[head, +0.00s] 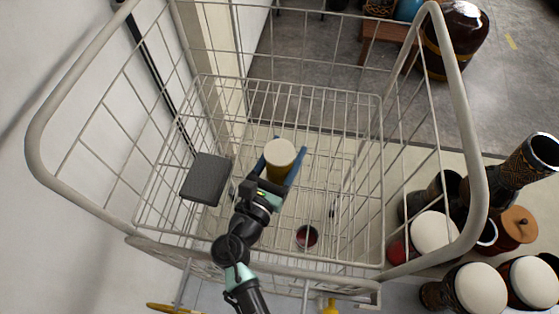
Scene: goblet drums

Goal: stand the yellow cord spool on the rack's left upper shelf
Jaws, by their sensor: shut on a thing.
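I cannot tell whether the spool's base touches the wires, since my gripper and the spool hide that spot.
A dark grey block (206,179) lies left of my gripper. Raised wire sides enclose the shelf. Several drums (434,234) stand outside on the right. Bare wires show right of the spool.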

